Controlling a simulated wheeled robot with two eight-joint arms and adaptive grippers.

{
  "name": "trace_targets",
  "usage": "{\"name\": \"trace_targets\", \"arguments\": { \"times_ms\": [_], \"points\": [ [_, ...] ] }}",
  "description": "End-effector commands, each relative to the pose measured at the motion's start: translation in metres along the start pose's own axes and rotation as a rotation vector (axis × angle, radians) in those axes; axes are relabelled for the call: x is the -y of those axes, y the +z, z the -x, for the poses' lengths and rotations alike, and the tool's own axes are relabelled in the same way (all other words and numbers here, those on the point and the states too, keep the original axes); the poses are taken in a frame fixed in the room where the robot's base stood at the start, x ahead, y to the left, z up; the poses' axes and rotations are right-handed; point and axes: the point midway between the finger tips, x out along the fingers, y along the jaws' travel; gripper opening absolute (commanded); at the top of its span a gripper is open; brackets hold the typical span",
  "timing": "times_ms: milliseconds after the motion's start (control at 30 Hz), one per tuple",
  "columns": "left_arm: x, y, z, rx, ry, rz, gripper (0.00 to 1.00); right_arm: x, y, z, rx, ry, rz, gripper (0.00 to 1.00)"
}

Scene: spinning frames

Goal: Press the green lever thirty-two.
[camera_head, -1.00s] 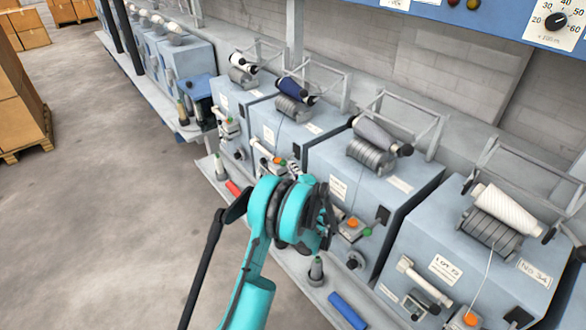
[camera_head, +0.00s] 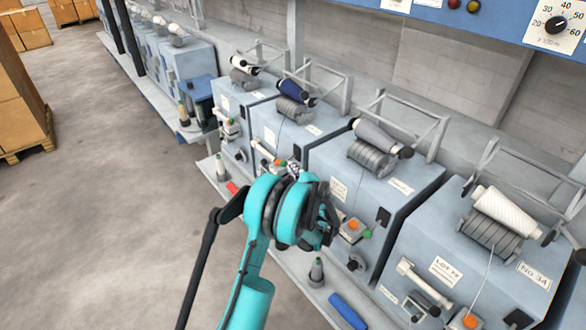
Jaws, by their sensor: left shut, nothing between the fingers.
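A row of blue-grey winding machines runs along the bench. The nearest has a plate (camera_head: 534,275) that reads No 34. The plates of the machines further left are too small to read, so I cannot pick out thirty-two by its number. The second machine from the right has an orange button (camera_head: 352,225) with a green lever knob (camera_head: 367,234) beside it. My right gripper is out of view.
Yarn cones and wire frames top the machines. A blue tube (camera_head: 348,311) and a grey cone (camera_head: 316,272) are on the front ledge. Boxes (camera_head: 18,105) stand at the far left. The floor (camera_head: 120,240) left of the bench is clear.

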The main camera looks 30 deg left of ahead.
Motion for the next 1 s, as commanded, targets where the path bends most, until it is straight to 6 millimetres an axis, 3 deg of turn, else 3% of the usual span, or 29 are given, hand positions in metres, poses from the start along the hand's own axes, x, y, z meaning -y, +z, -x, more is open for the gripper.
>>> {"name": "trace_targets", "arguments": {
  "times_ms": [533, 1000],
  "points": [
    [0.017, 0.01, 0.003, 0.001, 0.122, -0.356, 0.0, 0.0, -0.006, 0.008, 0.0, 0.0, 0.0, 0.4],
    [0.019, 0.01, 0.003, 0.001, 0.123, -0.36, 0.0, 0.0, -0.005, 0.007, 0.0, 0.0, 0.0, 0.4]
  ]
}}
